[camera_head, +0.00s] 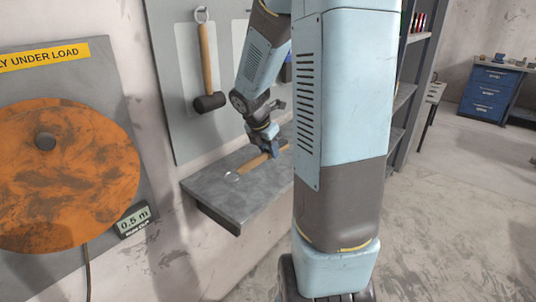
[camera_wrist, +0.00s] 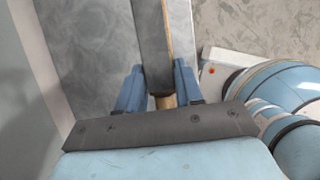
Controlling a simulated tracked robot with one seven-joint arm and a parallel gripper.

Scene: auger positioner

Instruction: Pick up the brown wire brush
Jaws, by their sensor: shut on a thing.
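The brown wire brush (camera_head: 252,164) is at the grey wall shelf in the head view, its wooden handle pointing left with a metal ring at the end. My gripper (camera_head: 273,151) is on it from above. In the wrist view my gripper (camera_wrist: 158,80) has its two blue fingers on either side of the brush (camera_wrist: 150,45). A long dark strip with a brown wooden edge runs up from between them. The brush's far end is hidden behind my arm in the head view. I cannot tell whether it touches the shelf.
The grey shelf (camera_head: 212,190) is otherwise bare where visible. A mallet (camera_head: 206,60) hangs on the panel above. An orange disc (camera_head: 75,190) is mounted at the left. A shelving rack (camera_head: 405,95) stands behind my arm, with a blue drawer cabinet (camera_head: 487,95) farther right.

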